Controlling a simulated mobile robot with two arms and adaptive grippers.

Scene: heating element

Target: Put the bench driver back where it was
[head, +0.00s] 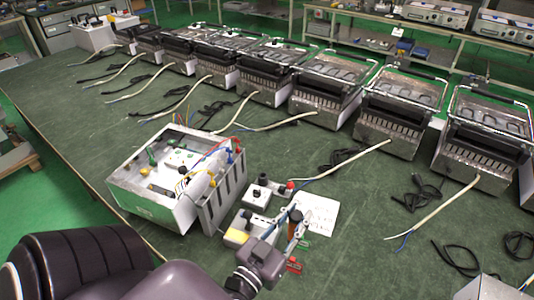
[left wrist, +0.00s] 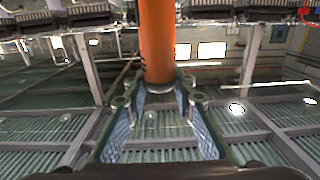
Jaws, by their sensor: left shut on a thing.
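The bench driver has an orange shaft-like body (left wrist: 157,40), standing upright between the fingers in the left wrist view. My left gripper (left wrist: 155,105) is shut on it. In the head view my left gripper (head: 290,228) is above the table, beside the small grey fixtures, and the orange driver (head: 296,214) shows only as a small patch between the fingers. The driver's tip is hidden or too small to tell. My right gripper is not in view.
An open metal box (head: 145,200) with coloured wires stands left of the gripper. Grey fixtures (head: 258,196) and a white sheet (head: 318,212) lie close by. Small red terminals (head: 294,265) are near the wrist. Heater units (head: 390,115) with loose cables line the back. The right foreground is partly clear.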

